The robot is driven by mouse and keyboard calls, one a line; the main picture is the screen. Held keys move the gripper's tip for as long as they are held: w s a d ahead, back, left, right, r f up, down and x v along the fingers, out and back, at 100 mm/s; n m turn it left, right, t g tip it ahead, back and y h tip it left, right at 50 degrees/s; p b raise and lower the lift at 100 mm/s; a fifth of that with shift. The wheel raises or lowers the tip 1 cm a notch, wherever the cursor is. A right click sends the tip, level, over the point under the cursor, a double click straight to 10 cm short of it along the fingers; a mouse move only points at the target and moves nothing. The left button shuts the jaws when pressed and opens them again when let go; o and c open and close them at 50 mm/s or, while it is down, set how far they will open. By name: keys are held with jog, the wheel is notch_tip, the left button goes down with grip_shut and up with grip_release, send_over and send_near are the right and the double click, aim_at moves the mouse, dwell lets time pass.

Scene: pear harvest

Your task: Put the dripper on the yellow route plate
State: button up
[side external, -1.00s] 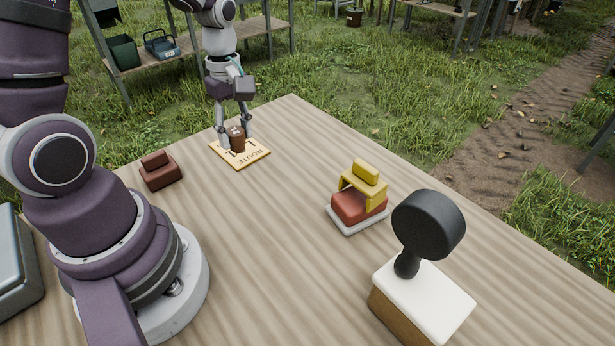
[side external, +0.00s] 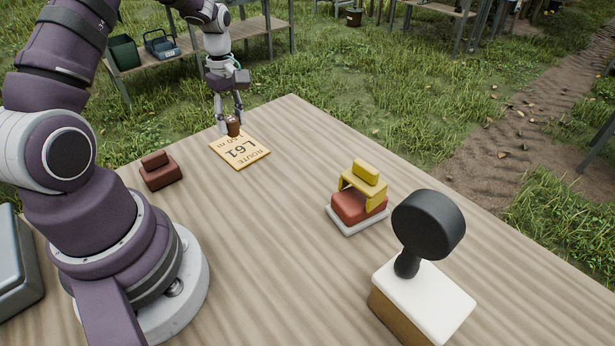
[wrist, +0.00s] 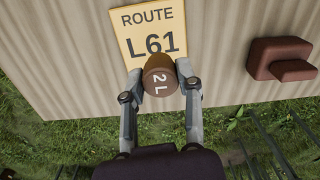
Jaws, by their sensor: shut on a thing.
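The yellow route plate (side external: 249,155) lies flat near the far left table edge, marked ROUTE L61. It also shows at the top of the wrist view (wrist: 147,17). A brown, round-topped piece marked 2 L, which I take for the dripper (side external: 233,128), is between my fingers. It also shows in the wrist view (wrist: 160,78), overlapping the plate's lower edge. My gripper (side external: 231,124) is shut on it, at the plate's far edge. The dripper appears held above the table; its underside and exact height are hidden.
A reddish-brown stepped block (side external: 159,173) sits left of the plate. A red and yellow stack (side external: 360,199) on a grey base stands to the right. A black round-headed piece (side external: 428,226) rises from a white-topped block (side external: 424,303) in front. Clear table lies between them.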

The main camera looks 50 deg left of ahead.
aim_at(236, 132)
jog(key=shift+w+a, duration=0.25)
jog(key=shift+w, duration=0.15)
jog(key=shift+f, duration=1.75)
jog(key=shift+f, duration=0.1)
jog(key=o, duration=0.8)
